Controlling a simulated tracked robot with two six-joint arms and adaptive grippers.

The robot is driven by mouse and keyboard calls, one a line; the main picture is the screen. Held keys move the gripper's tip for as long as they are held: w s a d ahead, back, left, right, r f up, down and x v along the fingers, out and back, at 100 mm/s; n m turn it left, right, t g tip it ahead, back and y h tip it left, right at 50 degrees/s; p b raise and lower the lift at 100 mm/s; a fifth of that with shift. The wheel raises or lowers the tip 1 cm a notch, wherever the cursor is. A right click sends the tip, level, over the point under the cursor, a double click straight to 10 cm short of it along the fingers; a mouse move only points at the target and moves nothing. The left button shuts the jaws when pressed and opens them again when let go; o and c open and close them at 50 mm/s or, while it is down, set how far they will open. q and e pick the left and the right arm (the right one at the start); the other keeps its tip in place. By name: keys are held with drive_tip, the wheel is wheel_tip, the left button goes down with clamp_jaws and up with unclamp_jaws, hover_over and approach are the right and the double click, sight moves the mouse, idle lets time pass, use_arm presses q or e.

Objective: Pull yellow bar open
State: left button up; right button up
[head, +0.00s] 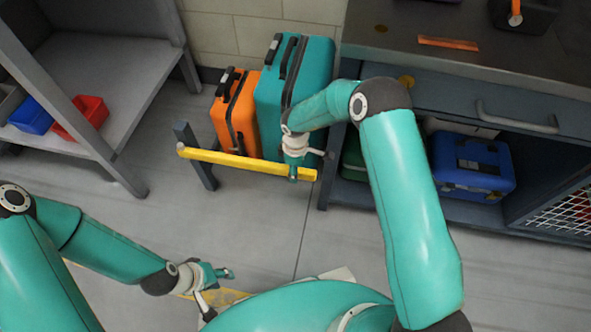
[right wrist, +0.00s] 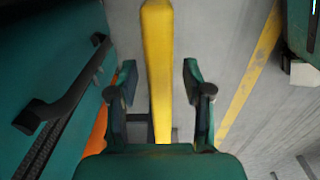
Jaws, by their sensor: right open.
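The yellow bar (head: 235,161) runs across the front of two suitcases, from a dark post (head: 195,150) at its left to near the workbench leg at its right. In the right wrist view the yellow bar (right wrist: 159,60) passes lengthwise between my right gripper's fingers (right wrist: 160,85), which stand apart with a gap on each side. In the head view my right gripper (head: 293,173) is over the bar's right part, its fingers mostly hidden. My left gripper (head: 218,291) is low at the bottom, its fingers spread and empty, far from the bar.
An orange suitcase (head: 236,115) and a teal suitcase (head: 310,70) stand behind the bar by the wall. A workbench (head: 470,65) with a blue case (head: 472,165) below is at right. A shelf (head: 105,65) with red and blue bins is at left. Floor before the bar is clear.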

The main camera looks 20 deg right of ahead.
clamp_jaws()
idle(0.3)
drive_tip(key=shift+a, duration=0.1)
